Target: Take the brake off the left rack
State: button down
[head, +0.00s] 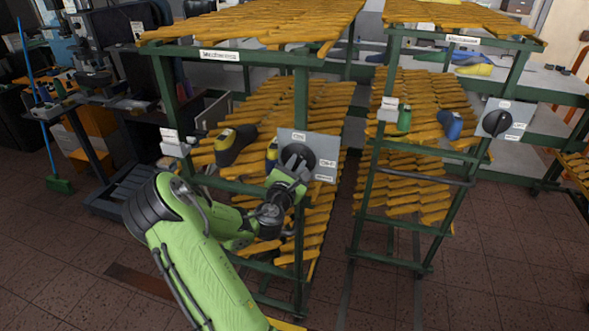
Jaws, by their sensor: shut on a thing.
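The left rack (175,85) is a green metal frame with shelves full of yellow shoe lasts. A grey plate with a round black brake knob (297,156) is fixed on its front right post. Small labels sit on the plate, too small to read surely. My gripper (292,171) is at the knob's lower edge, shut on it. The gripper and wrist hide part of the knob and the fingertips are hard to make out. My green arm reaches up from the bottom of the picture.
The right rack (365,185) stands close by, with a similar plate and black knob (496,122). A dark shoe last (233,145) lies left of my gripper. The tiled floor at the lower right is clear.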

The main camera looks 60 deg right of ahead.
jog(key=m+b, duration=0.3)
jog(key=m, duration=0.1)
jog(key=f+m+b, duration=0.1)
jog(key=m+b, duration=0.1)
jog(key=m, duration=0.2)
jog(key=s+m+b, duration=0.1)
jog(key=m+b, duration=0.2)
jog(key=m, duration=0.1)
jog(key=shift+f+b, duration=0.2)
jog(key=shift+b, duration=0.15)
jog(key=shift+m, duration=0.3)
jog(key=c, duration=1)
grip_release()
jog(key=a+b, duration=0.2)
jog(key=a, duration=0.3)
jog(key=s+a+b, duration=0.1)
jog(key=a+b, duration=0.2)
jog(key=a, duration=0.2)
jog(key=s+a+b, duration=0.1)
jog(key=a+b, duration=0.2)
jog(key=a, duration=0.2)
jog(key=shift+s+a, duration=0.2)
jog(key=shift+a, duration=0.05)
